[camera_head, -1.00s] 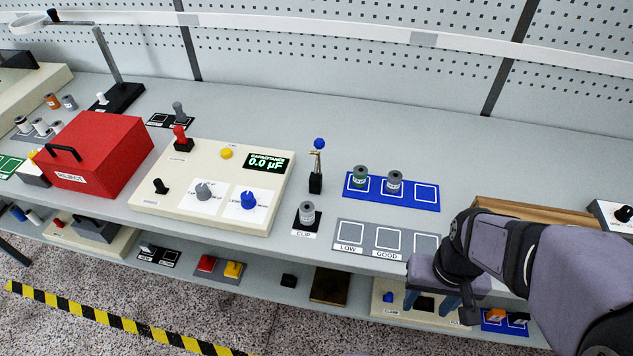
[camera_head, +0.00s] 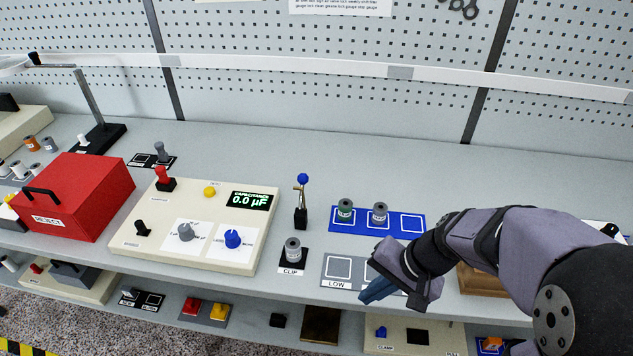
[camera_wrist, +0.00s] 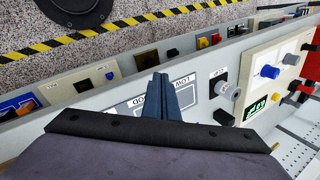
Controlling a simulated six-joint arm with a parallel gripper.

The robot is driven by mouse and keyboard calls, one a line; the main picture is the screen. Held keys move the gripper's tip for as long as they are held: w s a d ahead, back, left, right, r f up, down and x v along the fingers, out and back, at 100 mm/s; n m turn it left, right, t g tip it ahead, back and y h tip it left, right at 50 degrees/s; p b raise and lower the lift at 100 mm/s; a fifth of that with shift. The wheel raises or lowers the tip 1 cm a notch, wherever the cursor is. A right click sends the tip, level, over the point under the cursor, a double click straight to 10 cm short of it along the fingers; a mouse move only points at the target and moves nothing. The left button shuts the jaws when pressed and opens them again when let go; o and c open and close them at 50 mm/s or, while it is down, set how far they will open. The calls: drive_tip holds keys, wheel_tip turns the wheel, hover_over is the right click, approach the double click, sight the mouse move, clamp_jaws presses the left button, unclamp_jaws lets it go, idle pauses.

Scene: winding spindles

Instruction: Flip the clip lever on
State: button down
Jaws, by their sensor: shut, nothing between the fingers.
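My gripper (camera_head: 371,295) is shut and empty, right of the CLIP pad, in front of the lever and over the grey LOW/GOOD mat (camera_head: 338,267).
A cream capacitance meter (camera_head: 150,259) reading 0.0 µF is left of the lever. A blue mat (camera_head: 345,221) with two spools lies to the right. A red REJECT box (camera_head: 95,190) stands far left, and a wooden tray (camera_head: 480,281) is behind my arm.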

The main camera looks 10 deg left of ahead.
drive_tip(key=w+a+r+m+t+y, duration=0.1)
drive_tip(key=w+a, duration=0.1)
drive_tip(key=w, duration=0.1)
drive_tip(key=w+a+r+m+y, duration=0.1)
drive_tip(key=w, duration=0.2)
drive_tip(key=w+a+r+m+t+y+b, duration=0.1)
drive_tip(key=w+a+m, duration=0.1)
drive_tip(key=w, duration=0.2)
drive_tip(key=shift+w+a+t, duration=0.1)
drive_tip(key=shift+a+t, duration=0.2)
drive_tip(key=w+r+m+t+y, duration=0.2)
drive_tip(key=w+r+m+t, duration=0.3)
drive_tip(key=w, duration=0.7)
drive_tip(key=shift+w+a+b, duration=0.2)
drive_tip(key=shift+b, duration=0.2)
drive_tip(key=w+a+f+p, duration=0.2)
drive_tip(key=a+p, duration=0.3)
drive_tip(key=a, duration=0.3)
drive_tip(key=shift+w+a+p, duration=0.3)
drive_tip(key=shift+w+a, duration=0.1)
drive_tip(key=shift+w, duration=0.15)
drive_tip(key=shift+s, duration=0.1)
drive_tip(key=shift+f+b, duration=0.15)
drive_tip(key=shift+b, duration=0.85)
